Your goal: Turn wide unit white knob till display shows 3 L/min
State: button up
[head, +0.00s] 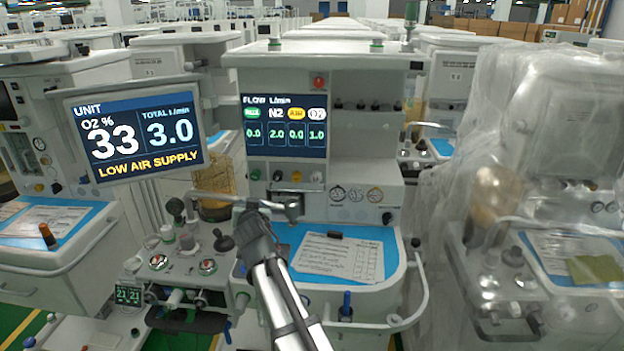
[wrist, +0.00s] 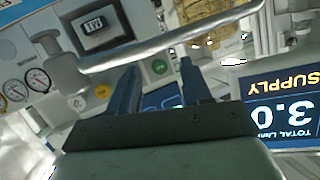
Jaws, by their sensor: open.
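The wide unit's white knob (head: 316,177) is at the right end of the knob row below the flow display (head: 284,127). That display reads N2 2.0, AIR 0.0 and O2 1.0. The tilted unit display (head: 135,135) reads O2 33 %, total 3.0 L/min and LOW AIR SUPPLY. My gripper (head: 252,208) is below and left of the white knob, apart from it. In the wrist view my gripper (wrist: 158,68) is open, its fingers spread with nothing held.
A grey bar (head: 222,198) crosses below the knob row near my gripper; it also crosses the wrist view (wrist: 165,45). Round gauges (head: 356,194) lie right of the knobs. Paper lies on the blue worktop (head: 290,238). A plastic-covered cart (head: 560,130) stands at right.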

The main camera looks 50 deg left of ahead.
aim_at(313, 177)
jog(key=w+d+r+m+t+h, duration=0.25)
jog(key=w+d+r, duration=0.45)
jog(key=w+d, duration=0.55)
jog(key=shift+n+h, duration=0.25)
jog(key=x, duration=1.5)
jog(key=shift+a+r, duration=0.25)
jog(key=shift+a, duration=0.05)
jog(key=shift+c, duration=0.4)
jog(key=c, duration=0.7)
jog(key=shift+r, duration=0.1)
jog(key=n, duration=0.1)
jog(key=n+t+h, duration=0.2)
jog(key=n, duration=0.1)
jog(key=shift+a, duration=0.25)
jog(key=n+t+h, duration=0.1)
jog(key=n+t, duration=0.1)
jog(key=n, duration=0.2)
jog(key=shift+s+a, duration=0.1)
